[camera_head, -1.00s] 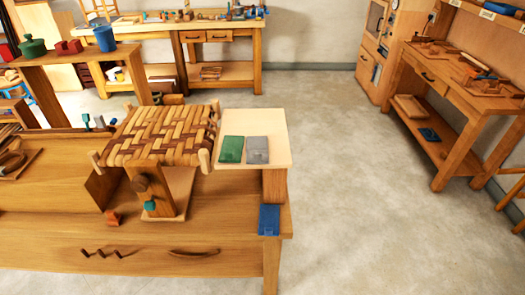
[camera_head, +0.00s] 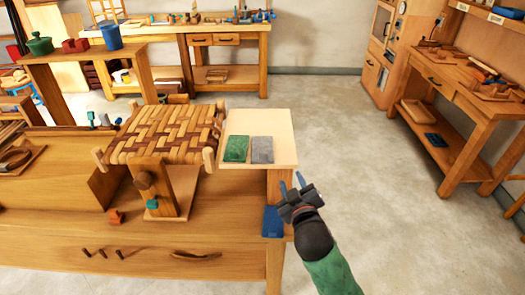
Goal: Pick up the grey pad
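The grey pad (camera_head: 262,150) lies flat on a pale wooden board (camera_head: 262,121) to the right of the woven seat. A green pad (camera_head: 236,148) lies just left of it. My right gripper (camera_head: 291,182) is in front of the board's right corner, below and right of the grey pad in the picture and apart from it. Its two blue-tipped fingers are spread with nothing between them. My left gripper is out of view.
The woven bark seat (camera_head: 165,136) stands on the workbench (camera_head: 100,222) left of the board. The floor (camera_head: 345,130) to the right is clear.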

